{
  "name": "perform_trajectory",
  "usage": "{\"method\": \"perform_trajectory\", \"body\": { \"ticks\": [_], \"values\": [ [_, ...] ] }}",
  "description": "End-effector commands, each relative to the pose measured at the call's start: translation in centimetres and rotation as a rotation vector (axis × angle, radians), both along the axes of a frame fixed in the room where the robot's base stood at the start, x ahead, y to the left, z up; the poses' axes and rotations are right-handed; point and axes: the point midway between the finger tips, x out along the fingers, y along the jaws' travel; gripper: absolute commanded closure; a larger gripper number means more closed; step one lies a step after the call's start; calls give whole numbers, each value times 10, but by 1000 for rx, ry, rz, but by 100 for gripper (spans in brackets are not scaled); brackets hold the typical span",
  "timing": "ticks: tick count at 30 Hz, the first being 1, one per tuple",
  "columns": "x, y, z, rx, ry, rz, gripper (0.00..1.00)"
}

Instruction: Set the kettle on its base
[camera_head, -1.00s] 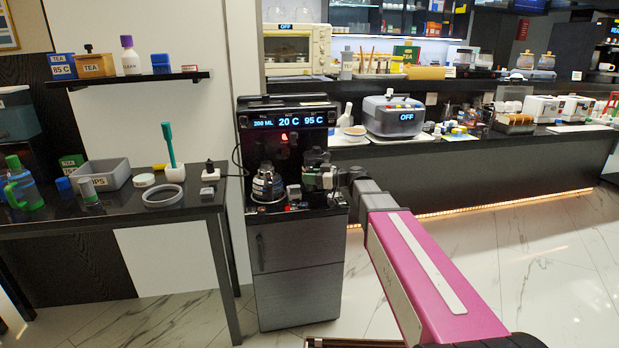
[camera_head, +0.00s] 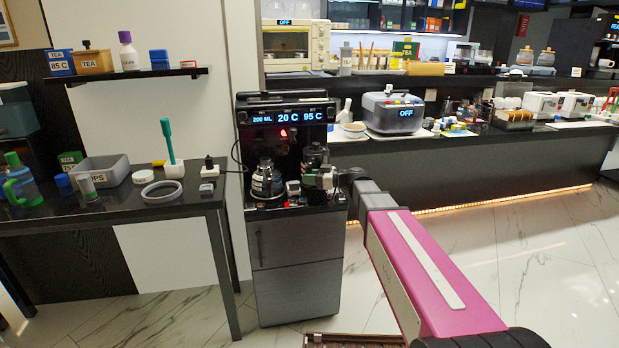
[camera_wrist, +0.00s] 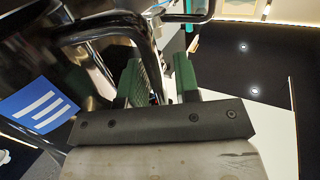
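A dark kettle (camera_head: 315,157) stands upright at the right side of the black drinks machine, partly hidden by my gripper. My gripper (camera_head: 326,178) is at its right side. In the wrist view, the green fingers of my gripper (camera_wrist: 160,80) stand a small distance apart, with dark curved bars (camera_wrist: 95,62) close by. A dark bar seems to pass between the fingers; I cannot tell whether they press on it. A silver and black vessel (camera_head: 267,181) stands on the machine's left side. The kettle's base is not clearly visible.
The drinks machine (camera_head: 290,235) shows 20 C and 95 C. Small items and a red light sit at its front edge. A dark table (camera_head: 120,212) with a grey bin (camera_head: 103,173) stands left. A grey box appliance (camera_head: 392,113) stands on the counter right.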

Motion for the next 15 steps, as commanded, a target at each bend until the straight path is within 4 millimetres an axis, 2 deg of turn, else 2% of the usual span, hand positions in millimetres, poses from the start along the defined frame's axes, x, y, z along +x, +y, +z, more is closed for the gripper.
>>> {"method": "perform_trajectory", "body": {
  "ticks": [15],
  "values": [
    [5, -3, -5, -11, -8, -5, 70]
  ]
}}
